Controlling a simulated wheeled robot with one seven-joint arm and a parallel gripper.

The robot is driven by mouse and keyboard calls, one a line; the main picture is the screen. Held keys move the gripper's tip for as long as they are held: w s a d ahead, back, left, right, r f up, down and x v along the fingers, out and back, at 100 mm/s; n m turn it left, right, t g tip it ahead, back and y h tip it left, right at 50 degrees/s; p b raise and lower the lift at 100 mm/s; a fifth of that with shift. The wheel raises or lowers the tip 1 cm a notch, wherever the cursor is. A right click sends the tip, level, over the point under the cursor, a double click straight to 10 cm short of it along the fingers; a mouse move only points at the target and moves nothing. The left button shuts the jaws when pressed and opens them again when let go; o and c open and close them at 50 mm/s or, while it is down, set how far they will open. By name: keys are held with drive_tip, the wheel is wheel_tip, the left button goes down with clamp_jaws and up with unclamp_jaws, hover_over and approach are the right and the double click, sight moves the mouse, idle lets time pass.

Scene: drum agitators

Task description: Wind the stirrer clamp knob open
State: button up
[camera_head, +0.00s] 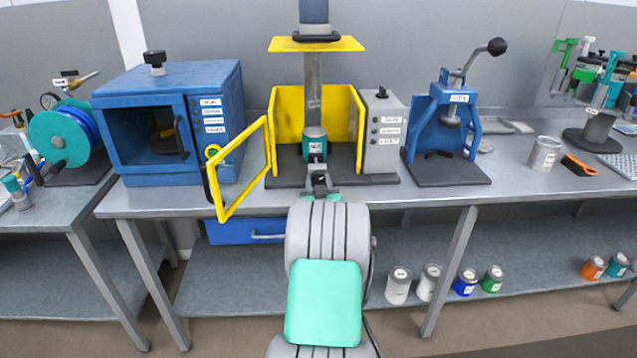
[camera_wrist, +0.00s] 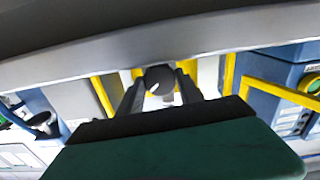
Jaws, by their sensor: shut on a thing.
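The stirrer (camera_head: 313,90) stands mid-bench with yellow guard panels (camera_head: 290,115) and a dark base (camera_head: 385,180). A teal can (camera_head: 315,146) stands inside the guard under the stirrer's column. My gripper (camera_head: 319,182) is at the front edge of the base. In the wrist view, my gripper (camera_wrist: 160,88) has its two fingers on either side of the dark round clamp knob (camera_wrist: 160,77) and is shut on it. In the head view the knob is mostly hidden by my gripper. How far the knob is turned cannot be told.
The yellow guard door (camera_head: 240,170) swings open toward the front, left of my gripper. A blue oven (camera_head: 220,95) stands left, a grey control box (camera_head: 385,105) and a blue press (camera_head: 470,125) right.

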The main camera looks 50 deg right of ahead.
drive_tip(key=shift+f+n+b, duration=0.25)
drive_tip(key=shift+n+b, duration=0.05)
drive_tip(key=shift+b, duration=0.55)
drive_tip(key=shift+r+n+b, duration=0.1)
drive_tip(key=shift+n+b, duration=0.4)
drive_tip(key=shift+b, duration=0.15)
drive_tip(key=shift+r, duration=0.15)
drive_tip(key=o, duration=1.4)
drive_tip(key=v, duration=0.7)
drive_tip(key=shift+s+a, duration=0.25)
drive_tip(key=shift+s, duration=0.05)
